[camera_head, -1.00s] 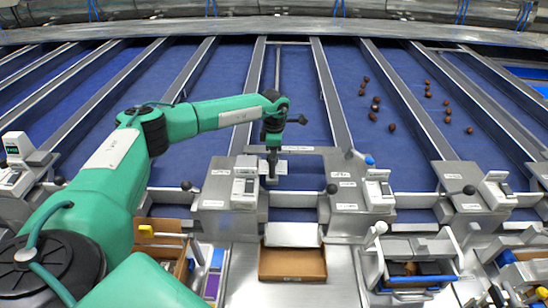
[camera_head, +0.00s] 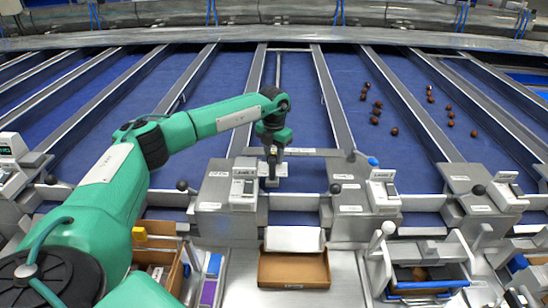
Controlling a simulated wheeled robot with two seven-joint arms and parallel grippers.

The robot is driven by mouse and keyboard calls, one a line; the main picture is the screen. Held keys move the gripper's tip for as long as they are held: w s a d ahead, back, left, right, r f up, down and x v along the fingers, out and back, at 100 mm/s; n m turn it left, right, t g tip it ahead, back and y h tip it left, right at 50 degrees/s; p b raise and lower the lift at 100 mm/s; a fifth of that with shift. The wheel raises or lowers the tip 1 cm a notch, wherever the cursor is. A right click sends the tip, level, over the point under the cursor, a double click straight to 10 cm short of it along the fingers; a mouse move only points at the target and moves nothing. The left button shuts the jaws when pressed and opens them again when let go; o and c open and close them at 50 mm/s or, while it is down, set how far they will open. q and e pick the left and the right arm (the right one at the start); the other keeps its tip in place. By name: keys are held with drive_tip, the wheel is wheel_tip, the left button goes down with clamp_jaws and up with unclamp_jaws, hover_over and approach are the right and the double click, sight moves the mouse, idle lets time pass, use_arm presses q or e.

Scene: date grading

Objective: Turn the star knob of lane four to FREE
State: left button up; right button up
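My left gripper (camera_head: 272,172) points down at the front end of a blue lane (camera_head: 305,120), beside a grey unit with a white switch box (camera_head: 243,188). Its fingertips are small and dark against a pale metal bracket there. I cannot tell whether they are open or touching anything. Dark round knobs stand along the lane fronts, one left of the gripper (camera_head: 181,185) and one right of it (camera_head: 335,188). The labels are too small to read, so I cannot tell which knob is lane four's star knob or its setting. My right gripper is not in view.
Brown dates (camera_head: 375,112) lie in the lanes to the right. An open cardboard box (camera_head: 293,268) stands below the gripper. A blue-edged crate (camera_head: 428,284) is at the lower right. Raised metal dividers (camera_head: 333,100) separate the lanes.

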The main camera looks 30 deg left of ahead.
use_arm(q)
drive_tip(key=shift+w+a+r+n+b, duration=0.1)
drive_tip(key=shift+n+b, duration=0.15)
drive_tip(key=shift+n, duration=0.65)
drive_tip(key=shift+a+r+n+b, duration=0.1)
drive_tip(key=shift+n+b, duration=0.1)
drive_tip(key=shift+n, duration=0.7)
drive_tip(key=o, duration=0.6)
drive_tip(key=shift+o, duration=0.5)
drive_tip(key=shift+d, duration=0.1)
drive_tip(key=shift+f, duration=0.1)
